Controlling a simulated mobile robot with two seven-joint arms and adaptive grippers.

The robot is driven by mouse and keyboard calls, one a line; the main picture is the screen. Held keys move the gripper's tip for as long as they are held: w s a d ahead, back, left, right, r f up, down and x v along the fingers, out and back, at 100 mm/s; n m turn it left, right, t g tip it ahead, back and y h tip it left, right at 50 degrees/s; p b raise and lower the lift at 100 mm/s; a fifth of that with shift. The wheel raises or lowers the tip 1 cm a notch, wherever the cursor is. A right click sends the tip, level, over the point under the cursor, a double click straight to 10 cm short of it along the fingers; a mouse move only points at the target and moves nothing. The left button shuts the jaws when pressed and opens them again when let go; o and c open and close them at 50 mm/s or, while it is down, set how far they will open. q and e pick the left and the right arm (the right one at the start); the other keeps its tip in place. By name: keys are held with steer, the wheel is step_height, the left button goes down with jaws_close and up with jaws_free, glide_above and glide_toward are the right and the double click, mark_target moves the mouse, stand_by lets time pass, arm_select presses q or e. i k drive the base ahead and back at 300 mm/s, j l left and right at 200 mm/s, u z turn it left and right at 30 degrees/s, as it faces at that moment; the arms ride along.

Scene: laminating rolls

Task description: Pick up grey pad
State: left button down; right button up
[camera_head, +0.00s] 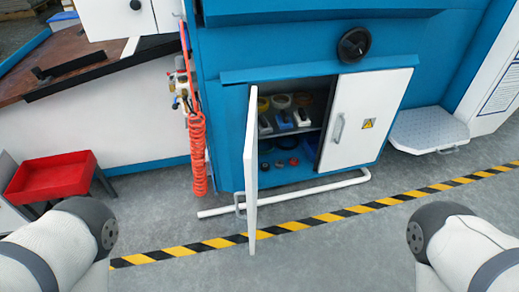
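The open cabinet (225,125) in the blue machine holds small items on its shelves. On the upper shelf, several small block-like items sit in a row, among them a dark one with a pale top (265,124), a blue one (284,122) and another pale-topped one (302,117). They are too small for me to tell which, if any, is the grey pad. Yellow rings (281,101) lie behind them. Dark round items and a red one (294,162) lie on the lower shelf. My arms show at the bottom left and right corners, well short of the cabinet; neither gripper is in view.
The left cabinet door (251,180) stands open, jutting toward me; the right door (362,120) looks shut. A white pipe (285,195) runs low in front. A red tray (52,177) stands left, a metal step (428,130) right. Striped tape (330,217) crosses clear floor.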

mark_target(264, 127)
steer(key=i+j+u, duration=0.1)
steer(key=i+j, duration=0.2)
steer(key=i, duration=0.15)
steer(key=i+j, duration=0.3)
steer(key=i, duration=0.15)
steer(key=i+j+u, duration=0.15)
steer(key=i, duration=0.25)
steer(key=j, duration=0.1)
